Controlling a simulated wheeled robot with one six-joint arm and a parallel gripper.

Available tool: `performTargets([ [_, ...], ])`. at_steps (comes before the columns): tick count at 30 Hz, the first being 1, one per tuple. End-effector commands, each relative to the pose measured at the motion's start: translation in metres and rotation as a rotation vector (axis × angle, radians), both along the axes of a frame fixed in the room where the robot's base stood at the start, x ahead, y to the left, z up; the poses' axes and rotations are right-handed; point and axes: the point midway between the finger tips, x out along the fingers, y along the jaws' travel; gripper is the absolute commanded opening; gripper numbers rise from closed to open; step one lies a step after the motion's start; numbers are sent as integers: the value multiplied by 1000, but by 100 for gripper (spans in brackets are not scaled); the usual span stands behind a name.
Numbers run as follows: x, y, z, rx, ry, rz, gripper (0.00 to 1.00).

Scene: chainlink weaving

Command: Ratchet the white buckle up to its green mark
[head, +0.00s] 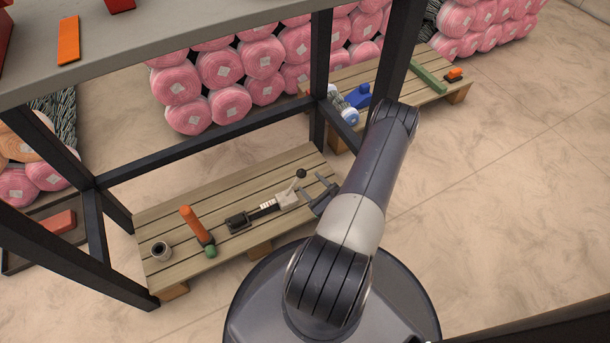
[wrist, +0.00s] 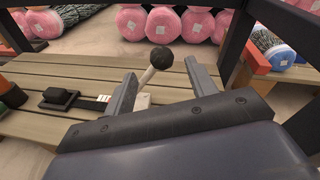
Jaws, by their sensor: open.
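The white buckle (head: 287,199) lies on a wooden pallet, on a dark strap with white marks (head: 264,206). Its lever stands up at a tilt and ends in a black ball knob (head: 301,173). In the wrist view the knob (wrist: 161,57) and pale lever (wrist: 148,75) show between the two fingers, beyond their tips. My gripper (head: 322,190) is open and empty, just right of the buckle. The wrist view shows its fingers (wrist: 162,86) spread on either side of the lever. The buckle body is mostly hidden there behind my gripper. I cannot make out a green mark on the strap.
The pallet (head: 170,215) also holds an orange-handled tool (head: 194,223), a green ball (head: 210,251) and a dark cup (head: 161,250). Dark frame posts (head: 319,75) and a grey shelf (head: 200,30) stand around and above it. Pink rolls (head: 220,68) are stacked behind.

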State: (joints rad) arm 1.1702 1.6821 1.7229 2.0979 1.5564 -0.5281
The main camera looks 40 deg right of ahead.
Motion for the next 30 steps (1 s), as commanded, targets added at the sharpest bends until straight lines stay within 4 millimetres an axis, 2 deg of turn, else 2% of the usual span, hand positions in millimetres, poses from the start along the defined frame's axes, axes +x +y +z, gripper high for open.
performTargets([
  [3,-12,1,2,0,1,-3,54],
  [7,-18,2,2,1,1,-1,54],
  [20,-18,5,3,1,-3,14,53],
  [23,-10,22,6,9,-22,97,53],
  [25,-2,46,9,19,-46,207,53],
  [30,6,127,23,66,-117,599,53],
])
